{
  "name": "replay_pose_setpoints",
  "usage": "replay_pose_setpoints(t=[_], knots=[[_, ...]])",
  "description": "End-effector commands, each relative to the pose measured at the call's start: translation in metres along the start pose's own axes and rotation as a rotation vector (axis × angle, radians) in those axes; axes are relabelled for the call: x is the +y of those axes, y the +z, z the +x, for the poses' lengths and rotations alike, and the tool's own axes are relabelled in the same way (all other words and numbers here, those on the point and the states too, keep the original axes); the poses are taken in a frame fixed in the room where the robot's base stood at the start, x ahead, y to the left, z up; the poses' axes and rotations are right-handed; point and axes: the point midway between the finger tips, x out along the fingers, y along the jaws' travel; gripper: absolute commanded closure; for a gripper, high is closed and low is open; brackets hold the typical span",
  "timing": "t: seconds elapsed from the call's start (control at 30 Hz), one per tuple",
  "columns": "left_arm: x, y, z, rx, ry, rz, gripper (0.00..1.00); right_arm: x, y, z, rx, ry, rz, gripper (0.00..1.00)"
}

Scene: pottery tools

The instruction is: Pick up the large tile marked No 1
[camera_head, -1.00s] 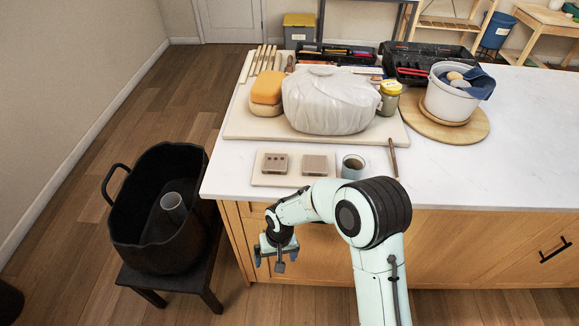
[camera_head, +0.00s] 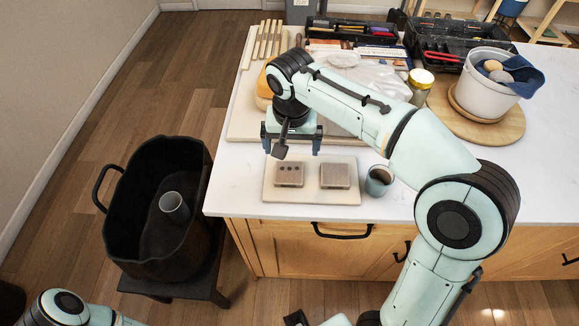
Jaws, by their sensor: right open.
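Two square grey-brown tiles lie side by side on a pale board near the counter's front edge. The left tile (camera_head: 289,174) has several dark dots on top; the right tile (camera_head: 335,175) looks plain or finely textured. I cannot read a No 1 on either. My right gripper (camera_head: 291,150) is open and empty, its fingers pointing down above the back edge of the pale board (camera_head: 312,198), just behind the left tile in the picture.
A cup of dark liquid (camera_head: 379,180) stands right of the board. Behind are a lidded jar (camera_head: 420,88), a white bucket with a blue cloth (camera_head: 486,90) and tool trays (camera_head: 352,33). A black tub (camera_head: 150,225) stands left of the counter. The counter's front right is clear.

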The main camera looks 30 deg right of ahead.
Motion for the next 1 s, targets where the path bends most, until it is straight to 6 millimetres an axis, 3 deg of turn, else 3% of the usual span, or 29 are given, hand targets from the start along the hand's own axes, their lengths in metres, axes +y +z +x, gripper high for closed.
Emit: replay_pose_setpoints(t=[0.1,0.23,0.47,0.8,1.0], knots=[[-0.004,0.002,0.007,-0.004,-0.002,-0.002,0.63,0.0,0.002,0.028,-0.005,0.004,-0.001,0.0],[-0.005,0.003,0.01,-0.006,-0.002,-0.003,0.63,0.0,0.001,0.049,-0.004,0.003,-0.002,0.0],[-0.005,0.004,0.012,-0.006,-0.002,-0.002,0.63,-0.001,0.001,0.066,-0.002,0.0,-0.002,0.0],[-0.007,0.004,0.016,-0.008,-0.003,-0.003,0.63,-0.006,0.001,0.11,-0.002,0.001,-0.001,0.0],[-0.007,0.004,0.016,-0.008,-0.003,-0.003,0.63,-0.006,0.001,0.114,-0.001,-0.001,-0.001,0.0]])
